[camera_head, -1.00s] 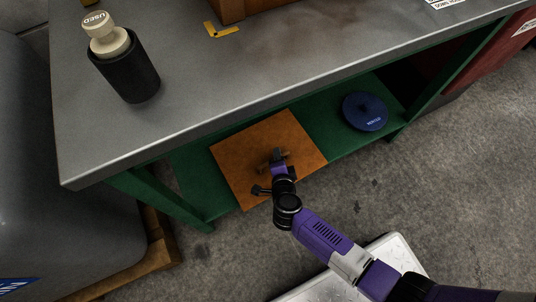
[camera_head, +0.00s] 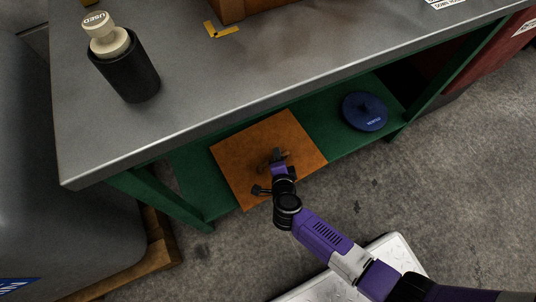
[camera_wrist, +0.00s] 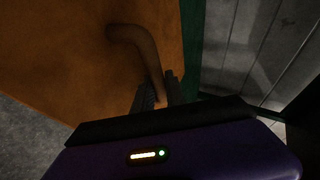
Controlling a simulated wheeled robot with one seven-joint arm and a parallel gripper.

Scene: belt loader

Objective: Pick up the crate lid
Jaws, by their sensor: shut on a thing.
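The crate lid (camera_head: 238,160) is a square orange-brown board lying on the green lower shelf under the bench. It fills much of the wrist view (camera_wrist: 60,55). A curved brown handle (camera_wrist: 138,42) stands up from its face. My gripper (camera_head: 278,156) is over the middle of the lid. In the wrist view its dark fingers (camera_wrist: 158,92) are shut on one end of the handle. The fingers and wrist hide part of the handle in the head view. I see no clear gap between lid and shelf.
A blue round lid (camera_head: 365,111) lies on the green shelf (camera_head: 328,128) to the right. The grey bench top (camera_head: 300,55) overhangs the shelf's back. On it stand a black holder (camera_head: 128,72) with a cream bottle and a wooden crate (camera_head: 232,9).

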